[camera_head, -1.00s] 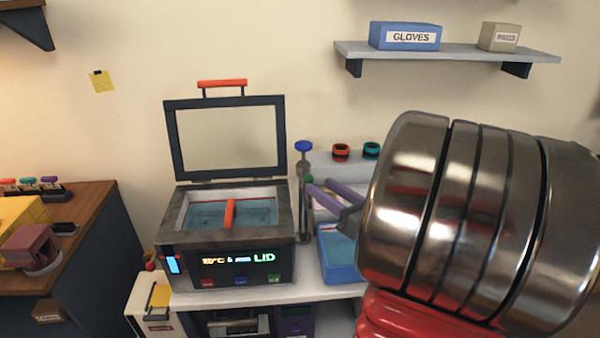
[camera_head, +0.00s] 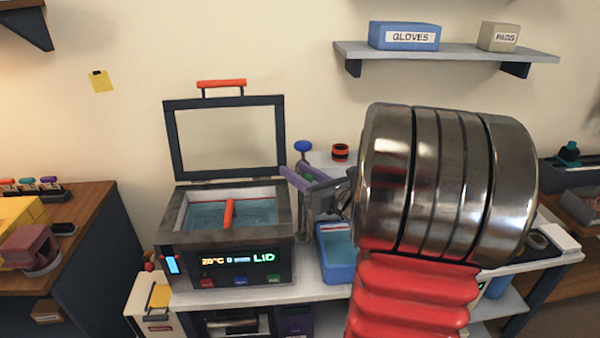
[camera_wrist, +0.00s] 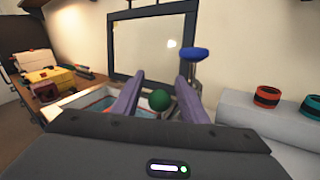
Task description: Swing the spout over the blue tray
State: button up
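A metal post with a blue knob on top (camera_head: 303,146) stands between the bath and the blue tray; the knob also shows in the wrist view (camera_wrist: 195,54). A green ball knob (camera_wrist: 159,100) sits low by this post, and a little of it shows in the head view (camera_head: 307,178). The spout itself is mostly hidden behind my gripper, so its direction is unclear. The blue tray (camera_head: 339,272) stands right of the bath. My gripper (camera_wrist: 160,82) is open, its purple fingers on either side of the green knob, with a visible gap each side.
The bath (camera_head: 180,246) has its framed lid (camera_head: 172,140) raised behind it and an orange bar across its opening. An orange and black ring (camera_head: 340,152) stands on the ledge behind. My arm blocks the right of the bench. A shelf hangs above.

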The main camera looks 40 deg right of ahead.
jog(key=shift+c, duration=0.6)
grip_shut()
